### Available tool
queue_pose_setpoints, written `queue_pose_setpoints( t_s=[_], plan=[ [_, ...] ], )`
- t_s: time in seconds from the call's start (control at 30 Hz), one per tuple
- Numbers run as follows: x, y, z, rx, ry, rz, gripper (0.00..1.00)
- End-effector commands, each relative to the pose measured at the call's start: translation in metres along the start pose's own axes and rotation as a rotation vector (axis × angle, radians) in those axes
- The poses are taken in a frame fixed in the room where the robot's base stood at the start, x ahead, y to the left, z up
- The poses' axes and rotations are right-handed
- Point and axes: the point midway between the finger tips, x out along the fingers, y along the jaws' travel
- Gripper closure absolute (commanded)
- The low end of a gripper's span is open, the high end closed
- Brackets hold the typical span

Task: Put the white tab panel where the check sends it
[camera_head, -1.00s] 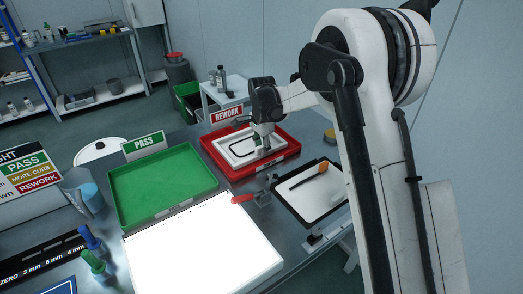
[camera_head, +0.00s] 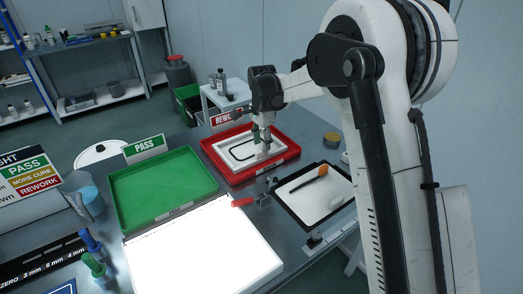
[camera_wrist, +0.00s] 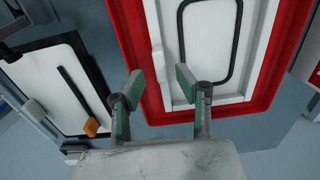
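The white tab panel (camera_head: 239,153), with a black rounded outline, lies in the red REWORK tray (camera_head: 226,172). It also shows in the wrist view (camera_wrist: 207,92), inside the red tray wall (camera_wrist: 140,40). A small pale tab (camera_wrist: 158,62) stands at its side edge. My gripper (camera_head: 262,140) is above the right part of the tray. In the wrist view its fingers (camera_wrist: 159,82) are spread with nothing gripped between them; the tab shows beyond the gap. Part of the panel is hidden by my gripper in the head view.
The green PASS tray (camera_head: 160,190) is empty, left of the red tray. A bright light panel (camera_head: 205,245) lies in front, with a red-handled clamp (camera_head: 243,202) at its corner. A black-rimmed white board (camera_head: 310,200) with an orange-tipped tool (camera_head: 322,171) sits to the right.

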Motion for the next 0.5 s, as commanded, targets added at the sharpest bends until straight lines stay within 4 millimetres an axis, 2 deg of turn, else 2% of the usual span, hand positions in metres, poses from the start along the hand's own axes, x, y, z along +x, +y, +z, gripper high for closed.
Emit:
queue_pose_setpoints(
  t_s=[0.03, 0.2, 0.3, 0.5],
  plan=[
    [-0.012, 0.000, 0.000, 0.000, 0.000, 0.000, 0.67],
    [-0.043, 0.000, 0.000, 0.000, 0.000, 0.000, 0.67],
    [-0.057, 0.000, 0.000, 0.000, 0.000, 0.000, 0.67],
    [-0.072, 0.000, 0.000, 0.000, 0.000, 0.000, 0.67]
  ],
)
